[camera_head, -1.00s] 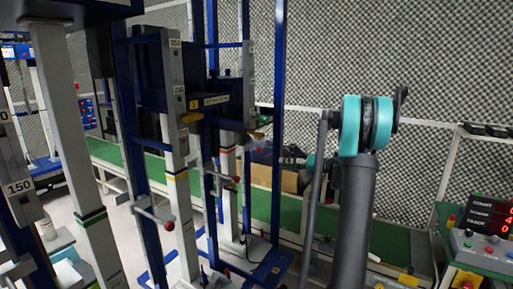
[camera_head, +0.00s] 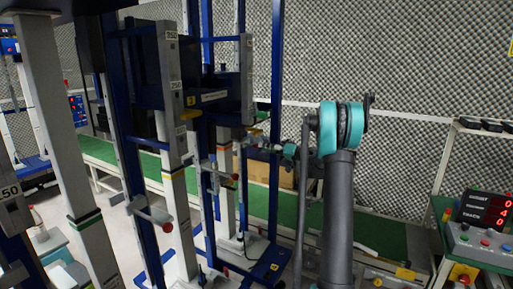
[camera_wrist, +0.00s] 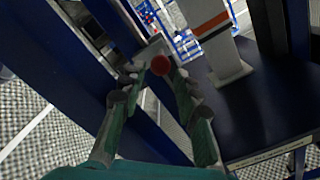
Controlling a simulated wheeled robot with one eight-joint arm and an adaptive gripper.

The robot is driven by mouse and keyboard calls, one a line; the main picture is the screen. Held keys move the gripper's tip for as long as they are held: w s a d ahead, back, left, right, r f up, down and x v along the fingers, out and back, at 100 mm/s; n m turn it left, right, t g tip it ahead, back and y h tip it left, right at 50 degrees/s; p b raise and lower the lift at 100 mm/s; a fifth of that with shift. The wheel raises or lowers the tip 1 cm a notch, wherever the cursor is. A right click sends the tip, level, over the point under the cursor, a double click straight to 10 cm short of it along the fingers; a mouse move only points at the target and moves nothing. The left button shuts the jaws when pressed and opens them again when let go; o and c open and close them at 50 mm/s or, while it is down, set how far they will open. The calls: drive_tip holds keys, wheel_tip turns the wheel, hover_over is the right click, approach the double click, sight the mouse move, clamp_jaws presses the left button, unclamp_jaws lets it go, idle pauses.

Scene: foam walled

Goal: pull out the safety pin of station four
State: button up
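In the wrist view, a safety pin with a round red head (camera_wrist: 160,65) shows between and just past my fingertips, in front of a pale block. My gripper (camera_wrist: 155,78) is open, with a green-and-grey finger on each side of the red head and no clear grip on it. A white column (camera_wrist: 212,35) with an orange band stands just beyond. In the head view my gripper (camera_head: 258,142) is small, at the right side of the blue-framed station with the banded column (camera_head: 226,150). I cannot read the station number or see the pin's shaft.
A nearer station has a red-headed rod (camera_head: 168,227); another red knob (camera_head: 235,177) sits behind it. Blue uprights (camera_head: 277,90) stand close to my gripper. A green conveyor (camera_head: 380,235) runs behind. A counter console (camera_head: 485,225) is at the right.

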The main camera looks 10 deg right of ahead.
sight(256, 146)
drive_tip(key=shift+x, duration=2.65)
drive_tip(key=shift+c, duration=0.5)
clamp_jaws()
